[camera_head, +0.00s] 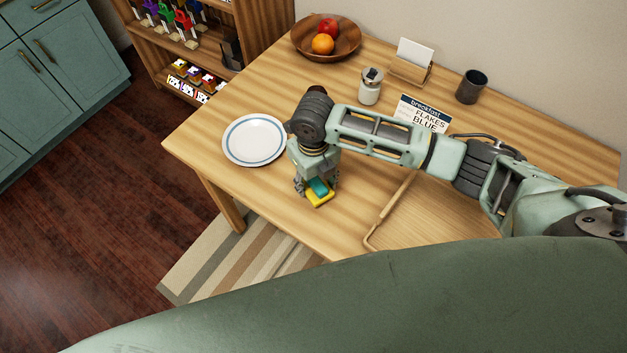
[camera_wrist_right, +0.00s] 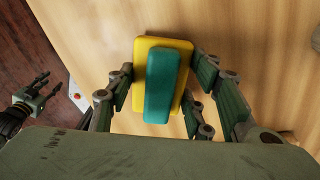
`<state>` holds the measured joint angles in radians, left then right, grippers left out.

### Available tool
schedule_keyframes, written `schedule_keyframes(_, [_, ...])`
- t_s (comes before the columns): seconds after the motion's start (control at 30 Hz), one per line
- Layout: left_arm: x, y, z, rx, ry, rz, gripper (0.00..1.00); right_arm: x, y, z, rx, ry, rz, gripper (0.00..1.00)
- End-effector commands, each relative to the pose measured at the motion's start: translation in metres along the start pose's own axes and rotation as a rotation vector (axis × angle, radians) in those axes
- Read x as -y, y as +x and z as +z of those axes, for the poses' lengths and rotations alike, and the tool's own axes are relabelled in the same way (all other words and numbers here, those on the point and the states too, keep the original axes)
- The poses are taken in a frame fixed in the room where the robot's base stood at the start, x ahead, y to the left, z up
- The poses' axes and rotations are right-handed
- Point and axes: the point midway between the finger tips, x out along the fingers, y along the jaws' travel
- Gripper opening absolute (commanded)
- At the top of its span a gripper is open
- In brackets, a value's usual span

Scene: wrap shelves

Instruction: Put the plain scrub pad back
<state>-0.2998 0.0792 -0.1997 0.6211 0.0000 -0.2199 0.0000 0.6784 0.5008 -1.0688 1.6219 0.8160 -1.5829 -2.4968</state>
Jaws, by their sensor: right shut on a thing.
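The scrub pad is a yellow slab with a narrower teal block on top, and no print shows on it. It is in my right gripper (camera_head: 317,190) above the table's front edge in the head view.
Open floor (camera_head: 90,200) lies left of the table.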

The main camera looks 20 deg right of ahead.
Motion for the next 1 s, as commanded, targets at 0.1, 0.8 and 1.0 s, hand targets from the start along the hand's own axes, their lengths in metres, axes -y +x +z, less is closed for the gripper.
schedule_keyframes(0.1, [0.0, -0.003, 0.0, 0.0, 0.0, 0.0, 0.4, -0.001, 0.011, 0.0, 0.0, 0.001, 0.002, 0.19])
schedule_keyframes(0.8, [0.0, -0.002, 0.0, 0.001, 0.0, 0.0, 0.4, 0.0, 0.017, 0.0, 0.001, 0.0, 0.0, 0.66])
schedule_keyframes(1.0, [0.0, -0.002, 0.0, 0.001, 0.001, 0.0, 0.4, 0.0, 0.017, 0.0, 0.001, 0.0, 0.0, 0.66])
